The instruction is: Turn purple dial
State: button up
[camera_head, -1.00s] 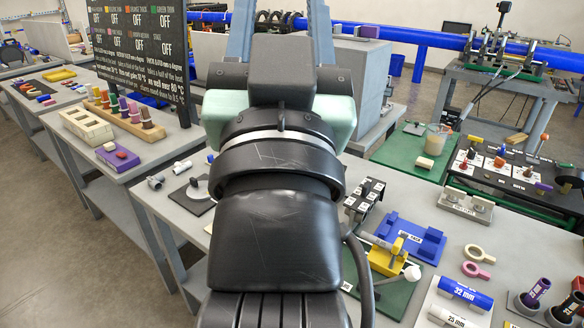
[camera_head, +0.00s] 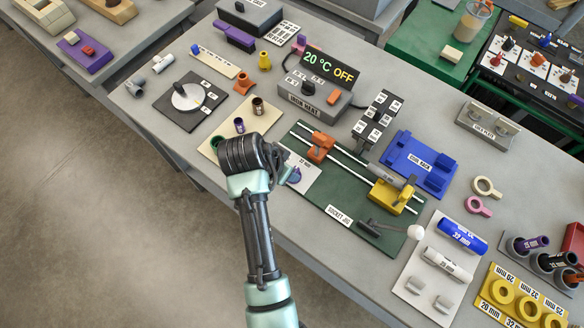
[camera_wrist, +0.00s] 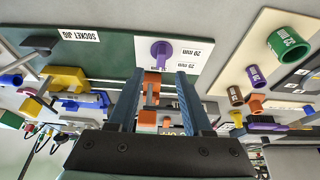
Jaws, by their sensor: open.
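The purple dial (camera_wrist: 161,50) is a small round knob with a narrow handle on a white card marked in mm sizes. It lies ahead of my gripper (camera_wrist: 159,76) in the wrist view, between the lines of the two blue-grey fingers. The fingers are apart with nothing held between them, and I see no clear contact with the dial. In the head view my gripper (camera_head: 288,172) is over the near edge of the card, and the dial (camera_head: 294,175) shows only in part beside the fingers.
The green socket jig board (camera_head: 335,205), with an orange clamp (camera_head: 320,147) and yellow clamp (camera_head: 391,195), lies right of the card. A beige board (camera_head: 212,148) with upright sockets stands left. The iron heat box (camera_head: 318,95) is behind.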

jog(key=x, duration=0.7)
jog(key=shift+w+d+f, duration=0.1)
jog(key=shift+w+f, duration=0.05)
jog(key=shift+w, duration=0.15)
grip_shut()
